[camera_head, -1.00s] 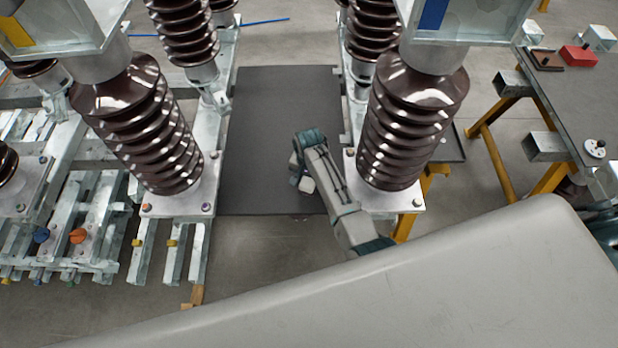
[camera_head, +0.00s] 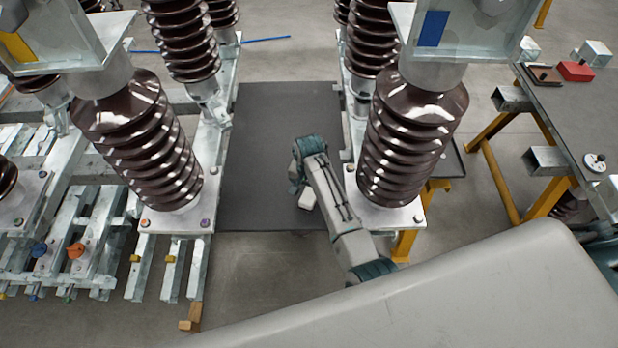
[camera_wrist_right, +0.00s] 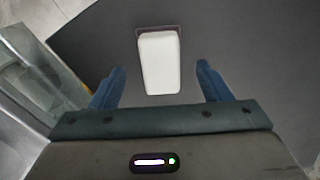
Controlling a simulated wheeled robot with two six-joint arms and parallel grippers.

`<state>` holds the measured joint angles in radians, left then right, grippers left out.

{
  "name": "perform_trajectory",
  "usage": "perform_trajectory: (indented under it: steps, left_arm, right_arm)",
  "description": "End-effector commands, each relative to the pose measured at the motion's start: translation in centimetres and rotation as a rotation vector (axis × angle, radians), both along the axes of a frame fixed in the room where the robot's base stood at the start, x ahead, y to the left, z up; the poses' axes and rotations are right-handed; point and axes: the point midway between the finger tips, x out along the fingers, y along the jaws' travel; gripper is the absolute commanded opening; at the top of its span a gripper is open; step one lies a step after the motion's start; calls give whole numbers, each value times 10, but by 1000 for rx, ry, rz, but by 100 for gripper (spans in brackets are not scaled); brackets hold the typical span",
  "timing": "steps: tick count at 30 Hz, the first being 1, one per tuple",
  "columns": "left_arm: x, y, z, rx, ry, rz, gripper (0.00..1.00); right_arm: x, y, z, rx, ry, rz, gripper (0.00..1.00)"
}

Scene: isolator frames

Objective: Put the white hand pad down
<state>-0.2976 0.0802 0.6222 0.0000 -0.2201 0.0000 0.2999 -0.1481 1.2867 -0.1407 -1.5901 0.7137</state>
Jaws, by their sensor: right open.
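The white hand pad (camera_wrist_right: 160,63) is a plain white rounded block over the dark grey mat in the right wrist view. My right gripper (camera_wrist_right: 160,67) is open, with one blue finger on each side of the pad and a visible gap on both sides. I cannot tell whether the pad rests on the mat. In the head view my right arm reaches over the mat (camera_head: 262,150); its fingers are hidden there. A small white patch beside the arm may be the pad. My left gripper is not in view.
Brown ribbed insulators (camera_head: 140,140) on metal frames stand left of the mat, and another (camera_head: 412,140) stands close to my right arm. A grey-topped workbench (camera_head: 570,110) is at the right. The mat's left and far parts are clear.

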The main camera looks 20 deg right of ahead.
Motion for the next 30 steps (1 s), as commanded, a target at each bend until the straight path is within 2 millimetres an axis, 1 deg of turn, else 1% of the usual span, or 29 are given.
perform_trajectory:
  steps: [1, 6, 9, 12, 18, 30]
  left_arm:
    - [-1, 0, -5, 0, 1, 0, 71]
    - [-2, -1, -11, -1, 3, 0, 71]
    - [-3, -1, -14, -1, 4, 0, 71]
    - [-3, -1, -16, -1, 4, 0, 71]
    - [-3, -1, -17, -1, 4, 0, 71]
    - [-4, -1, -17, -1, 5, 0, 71]
  right_arm:
    - [2, 0, 11, 1, -7, -1, 71]
    - [2, 0, 47, 0, -5, -1, 71]
    - [2, 0, 64, 1, -6, -1, 71]
    - [1, 0, 76, 0, -4, 0, 71]
    - [1, 0, 84, 0, -1, 0, 71]
    - [1, 0, 84, -1, -1, 0, 71]
